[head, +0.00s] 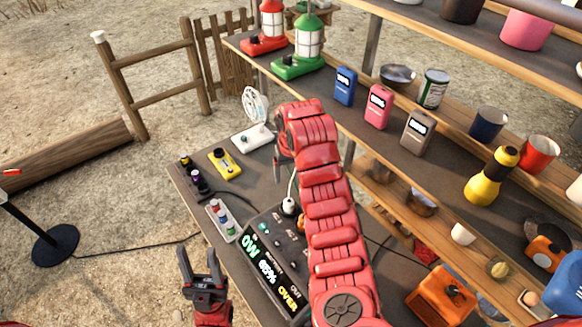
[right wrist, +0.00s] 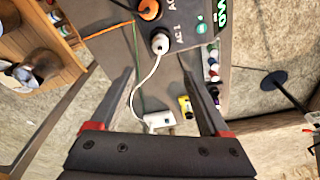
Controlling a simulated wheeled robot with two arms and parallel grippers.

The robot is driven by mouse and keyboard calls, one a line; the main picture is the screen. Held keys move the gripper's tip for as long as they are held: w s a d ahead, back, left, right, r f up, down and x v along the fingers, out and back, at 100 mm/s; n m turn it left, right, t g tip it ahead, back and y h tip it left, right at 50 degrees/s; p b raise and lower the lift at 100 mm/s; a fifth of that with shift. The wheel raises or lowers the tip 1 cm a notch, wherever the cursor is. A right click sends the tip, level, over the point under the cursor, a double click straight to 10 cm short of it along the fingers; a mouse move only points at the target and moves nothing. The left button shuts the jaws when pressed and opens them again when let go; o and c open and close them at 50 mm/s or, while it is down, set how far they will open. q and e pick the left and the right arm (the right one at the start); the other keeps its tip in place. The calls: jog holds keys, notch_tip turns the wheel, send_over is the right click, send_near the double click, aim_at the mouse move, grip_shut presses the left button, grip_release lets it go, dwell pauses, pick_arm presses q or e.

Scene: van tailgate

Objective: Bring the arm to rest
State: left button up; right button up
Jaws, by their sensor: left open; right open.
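My right arm, red and segmented, reaches up over the tailgate table (head: 185,182) in the head view. Its gripper (right wrist: 156,76) is open in the right wrist view, with nothing held. A white cable (right wrist: 146,84) shows between the fingers; I cannot tell how far below it lies. In the head view that gripper is mostly hidden by the arm. My left gripper (head: 203,262) is open and empty at the bottom, beside the table's near left edge.
A black power station (head: 268,268) with a lit display stands by my right arm, a white plug (head: 289,206) in it. A white fan (head: 254,106), yellow meter (head: 224,164) and power strip (head: 222,222) are nearby. Loaded shelves (head: 455,118) fill the right. Open ground lies left.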

jog(key=shift+s+r, duration=0.1)
jog(key=shift+r, duration=0.25)
